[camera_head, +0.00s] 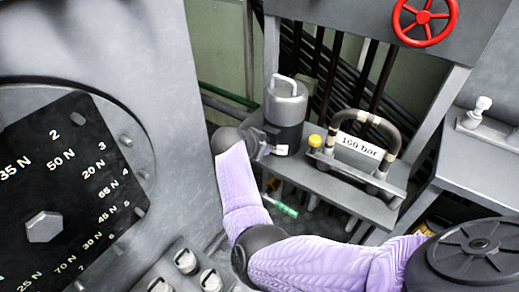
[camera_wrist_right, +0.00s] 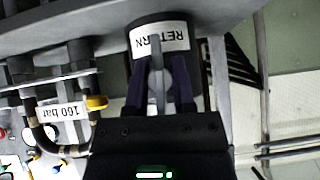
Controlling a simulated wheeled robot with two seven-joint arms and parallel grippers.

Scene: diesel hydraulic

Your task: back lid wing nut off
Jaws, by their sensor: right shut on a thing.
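In the right wrist view, a dark cylinder (camera_wrist_right: 144,28) bears a RETURN label. My right gripper (camera_head: 264,146) is at the canister's lower left side in the head view. In the wrist view, the gripper (camera_wrist_right: 160,84) is shut on a narrow grey metal piece (camera_wrist_right: 157,62) in front of the label. Whether this piece is the wing nut, I cannot tell for sure. My left gripper is not in view.
A 160 bar unit (camera_head: 358,146) with a curved hose and a yellow cap (camera_head: 315,141) stands close right of the canister. A red handwheel (camera_head: 425,20) is at upper right. A large dial (camera_head: 60,190) fills the left. A green-handled item (camera_head: 286,210) lies below the shelf.

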